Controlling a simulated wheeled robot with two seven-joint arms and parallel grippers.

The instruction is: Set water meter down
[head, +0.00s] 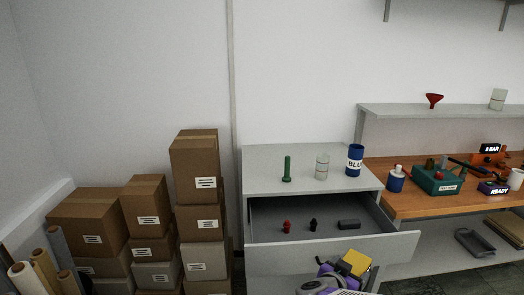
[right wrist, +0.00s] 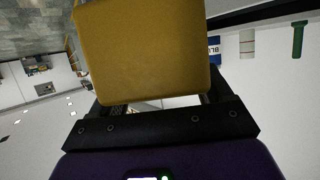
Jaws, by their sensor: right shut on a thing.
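The water meter, a plain yellow block (head: 357,262), is held in my right gripper (head: 345,270) at the bottom of the head view. It sits in front of the open drawer's front panel. In the right wrist view the yellow block (right wrist: 145,50) fills the top middle, between the dark fingers of the gripper (right wrist: 160,104), which is shut on it. No surface shows touching the block. Its far side is hidden. My left gripper is not in view.
The open drawer (head: 264,215) holds small red, black and grey pieces. Stacked cartons (head: 194,165) stand left; an orange workbench (head: 430,205) with tools stands right.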

